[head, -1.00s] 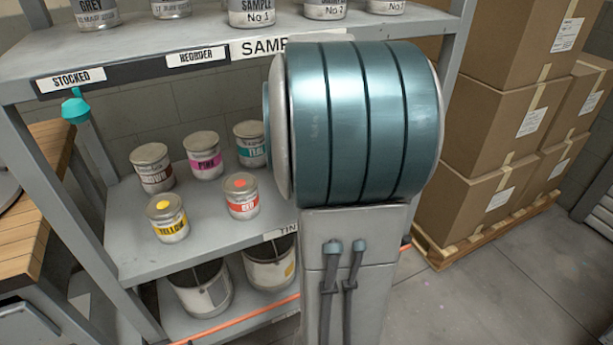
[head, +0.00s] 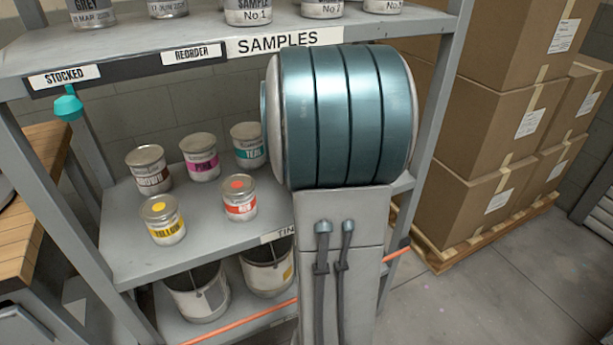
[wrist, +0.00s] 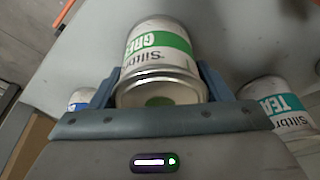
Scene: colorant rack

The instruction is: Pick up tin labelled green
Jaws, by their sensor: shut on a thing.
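The tin labelled green (wrist: 158,55) is in the wrist view, with a white body, a green band reading "GRE" and a metal rim towards me. My gripper (wrist: 160,82) is shut on it, with one blue-grey finger on each side. I cannot tell whether its base touches the shelf. In the head view my own arm hides both the gripper and this tin.
The teal tin (wrist: 286,105) is close on the right, and a blue-labelled tin (wrist: 80,98) is at left. Brown (head: 150,168), pink (head: 200,160), yellow (head: 163,222) and red (head: 239,200) tins share the shelf (head: 200,235). Boxes (head: 475,160) stand at right.

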